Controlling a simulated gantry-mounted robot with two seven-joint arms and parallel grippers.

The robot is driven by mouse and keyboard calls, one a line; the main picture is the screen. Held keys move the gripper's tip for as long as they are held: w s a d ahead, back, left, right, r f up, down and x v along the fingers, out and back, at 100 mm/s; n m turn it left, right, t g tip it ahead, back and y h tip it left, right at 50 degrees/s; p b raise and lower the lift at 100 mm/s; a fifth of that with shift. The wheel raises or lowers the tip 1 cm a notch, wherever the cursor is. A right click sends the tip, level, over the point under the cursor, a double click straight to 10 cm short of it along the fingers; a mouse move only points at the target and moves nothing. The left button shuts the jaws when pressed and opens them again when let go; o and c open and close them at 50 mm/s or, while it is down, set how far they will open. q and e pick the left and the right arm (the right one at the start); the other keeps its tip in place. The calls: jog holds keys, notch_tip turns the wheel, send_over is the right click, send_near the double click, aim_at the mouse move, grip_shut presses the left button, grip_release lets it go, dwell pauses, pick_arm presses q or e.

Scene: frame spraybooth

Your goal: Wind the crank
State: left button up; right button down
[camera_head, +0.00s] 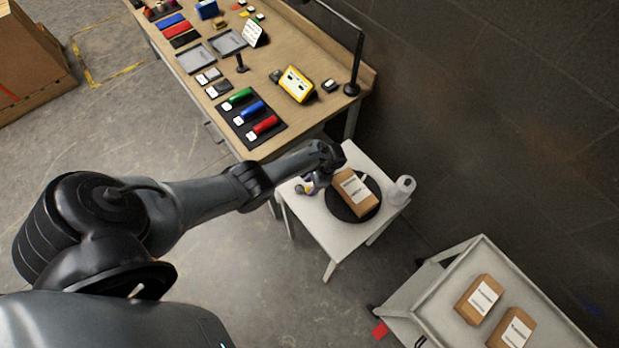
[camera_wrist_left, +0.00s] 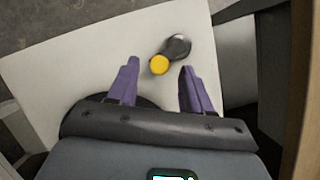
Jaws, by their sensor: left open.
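The crank shows in the left wrist view as a yellow round knob (camera_wrist_left: 159,65) beside a grey, rounded metal part (camera_wrist_left: 178,46). It stands on a white table (camera_head: 337,245). My left gripper (camera_head: 317,183) is open, with its purple fingers on either side of the knob in the wrist view. I cannot tell whether they touch it. A black round turntable (camera_head: 340,211) on the table bears a brown box (camera_head: 354,203) with a white label. In the head view the crank is small and partly hidden by my gripper. My right gripper is out of view.
A white bottle (camera_head: 403,189) stands at the white table's right corner. A long workbench (camera_head: 287,140) with coloured cylinders, trays and a yellow device (camera_head: 296,84) lies behind. A cart (camera_head: 447,315) with two boxes stands at lower right. Open floor lies between the table and cart.

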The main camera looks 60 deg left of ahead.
pick_arm(q)
jog(key=p+v, duration=0.2)
jog(key=v, duration=0.7)
jog(key=shift+a, duration=0.1)
